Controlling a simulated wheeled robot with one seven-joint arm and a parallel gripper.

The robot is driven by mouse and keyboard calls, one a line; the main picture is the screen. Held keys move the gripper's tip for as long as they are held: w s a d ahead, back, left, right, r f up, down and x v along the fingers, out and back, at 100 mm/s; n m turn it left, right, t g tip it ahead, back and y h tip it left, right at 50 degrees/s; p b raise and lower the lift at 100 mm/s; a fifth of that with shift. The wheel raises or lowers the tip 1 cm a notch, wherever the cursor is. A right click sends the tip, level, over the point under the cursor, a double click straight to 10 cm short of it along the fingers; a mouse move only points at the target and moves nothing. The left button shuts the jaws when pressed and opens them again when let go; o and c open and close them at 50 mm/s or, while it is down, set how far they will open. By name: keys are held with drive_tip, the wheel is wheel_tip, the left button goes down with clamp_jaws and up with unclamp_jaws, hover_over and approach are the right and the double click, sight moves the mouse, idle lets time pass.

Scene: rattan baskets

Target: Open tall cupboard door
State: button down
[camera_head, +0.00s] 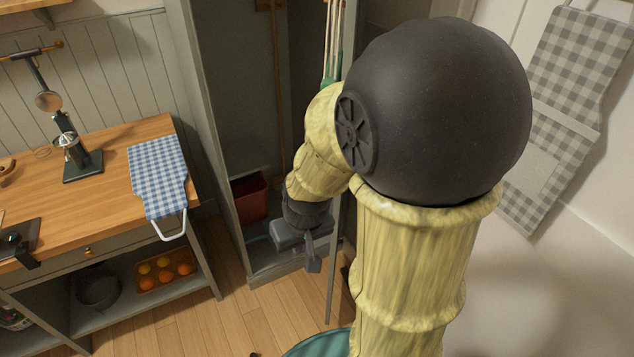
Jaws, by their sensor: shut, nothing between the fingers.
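The tall cupboard (205,110) stands in the middle of the view, and its inside is visible. A narrow grey upright panel (333,285), which looks like its door seen nearly edge-on, stands out from the right side of the opening. My arm hides much of this panel, along with its handle and hinges. My gripper (312,262) points down in front of the cupboard's lower part, just left of the panel. It is shut and empty. I cannot tell whether it touches the panel.
Inside the cupboard are a red bucket (250,198) and a long wooden handle (279,110). A wooden counter (95,190) with a blue checked towel (157,172) stands to the left. A checked apron (570,110) hangs on the right wall. Wooden floor (235,325) is clear in front.

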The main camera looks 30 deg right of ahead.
drive_tip(key=w+d+f+n+g+h, duration=0.1)
drive_tip(key=w+d+f+g+h, duration=0.45)
drive_tip(key=w+f+h, duration=0.3)
drive_tip(key=w+a+r+n+t+h, duration=0.1)
drive_tip(key=w+a+r+t+h, duration=0.1)
drive_tip(key=w+t+h, duration=0.4)
drive_tip(key=w+r+h, duration=0.1)
drive_tip(key=w+h, duration=0.2)
drive_tip(key=w, duration=0.3)
